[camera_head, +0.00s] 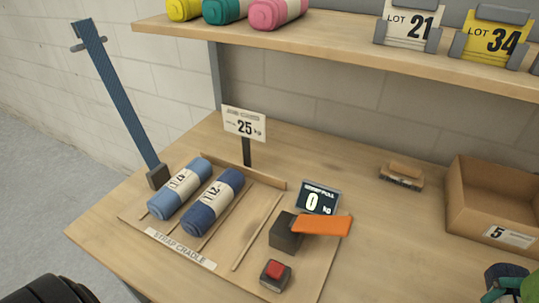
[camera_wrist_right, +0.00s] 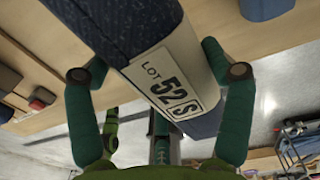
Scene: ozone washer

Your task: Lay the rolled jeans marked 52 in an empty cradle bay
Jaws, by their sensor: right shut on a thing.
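The rolled jeans marked 52 (camera_wrist_right: 125,30) are dark blue with a white "LOT 52/S" label, seen close up in the right wrist view. My right gripper (camera_wrist_right: 158,73) is shut on them, one green finger on each side. In the head view, only part of that green gripper shows at the lower right corner. The strap cradle (camera_head: 180,248) lies on the table. A light blue roll (camera_head: 179,189) and a dark blue roll (camera_head: 213,203) fill its left bays. The bay (camera_head: 240,222) right of the dark blue roll is empty.
A black block with an orange strap (camera_head: 322,225), a "0 kg" display (camera_head: 318,197) and a red button (camera_head: 275,270) stand right of the bays. A "25 kg" sign (camera_head: 244,124) stands behind. A cardboard box (camera_head: 490,205) is at right; a shelf (camera_head: 330,49) overhangs the back.

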